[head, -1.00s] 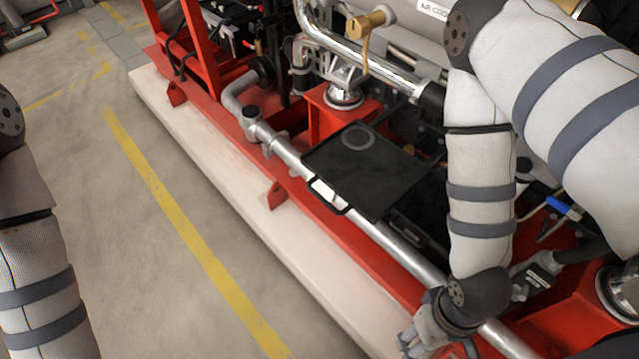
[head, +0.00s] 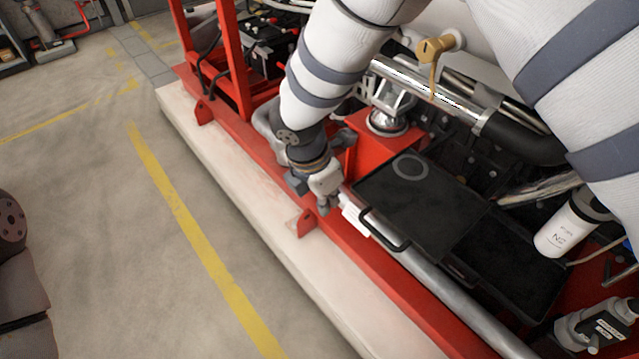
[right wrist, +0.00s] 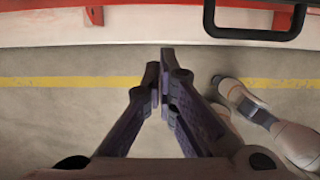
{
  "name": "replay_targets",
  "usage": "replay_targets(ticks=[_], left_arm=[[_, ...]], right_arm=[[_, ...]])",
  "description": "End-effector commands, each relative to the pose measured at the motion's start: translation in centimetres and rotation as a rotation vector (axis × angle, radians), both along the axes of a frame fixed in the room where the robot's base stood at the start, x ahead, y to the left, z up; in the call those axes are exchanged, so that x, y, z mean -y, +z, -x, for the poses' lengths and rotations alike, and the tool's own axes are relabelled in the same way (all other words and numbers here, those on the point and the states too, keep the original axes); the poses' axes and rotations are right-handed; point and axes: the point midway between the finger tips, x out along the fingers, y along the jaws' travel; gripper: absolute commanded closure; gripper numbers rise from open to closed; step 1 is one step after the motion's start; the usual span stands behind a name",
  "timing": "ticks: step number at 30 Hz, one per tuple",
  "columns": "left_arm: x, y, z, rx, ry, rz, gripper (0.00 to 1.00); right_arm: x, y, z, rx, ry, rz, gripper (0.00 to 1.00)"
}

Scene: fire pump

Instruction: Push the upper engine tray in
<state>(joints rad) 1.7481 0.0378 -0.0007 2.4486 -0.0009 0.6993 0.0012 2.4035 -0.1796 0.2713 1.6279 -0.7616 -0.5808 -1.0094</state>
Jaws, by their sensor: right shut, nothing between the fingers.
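The upper engine tray (head: 450,215) is a flat black tray with a round ring mark at its far left corner. Its black loop handle (head: 385,232) sticks out at the front edge, over the grey pipe. It also shows at the top right of the right wrist view (right wrist: 255,36). My right gripper (head: 326,206) is beside the tray's front left corner, left of the handle; I cannot tell if it touches. In the right wrist view its fingers (right wrist: 165,62) are shut with nothing between them.
A second black tray surface (head: 525,262) lies lower, right of the upper tray. The grey pipe (head: 455,297) runs along the red frame. A white filter (head: 563,228) stands at the right. Open floor with a yellow line (head: 195,230) lies in front.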

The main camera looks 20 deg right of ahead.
Motion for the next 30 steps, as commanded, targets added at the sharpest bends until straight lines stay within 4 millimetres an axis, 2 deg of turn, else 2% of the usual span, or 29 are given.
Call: replay_targets(ticks=[1,2,4,9,25,30], left_arm=[[0.0,-0.3,0.3,-0.009,0.0,-0.001,0.6],[0.0,-0.4,0.4,-0.012,0.0,0.0,0.6],[0.0,-0.1,0.1,-0.002,0.0,0.0,0.6],[0.0,0.1,-0.1,0.003,0.0,0.0,0.6],[0.0,0.0,0.0,0.001,0.0,0.0,0.6],[0.0,-0.3,0.3,-0.009,0.0,-0.001,0.6]], right_arm=[[0.3,-1.4,0.1,-0.008,-0.002,0.002,1.0],[0.4,-2.0,0.0,-0.007,-0.002,0.001,1.0],[1.8,-1.2,-0.7,0.002,-0.006,-0.002,1.0],[3.6,-1.2,-1.4,0.001,-0.005,0.0,1.0],[4.6,-1.3,-1.8,0.0,-0.004,-0.001,1.0],[7.4,-1.4,-2.9,-0.002,-0.009,0.001,1.0]])
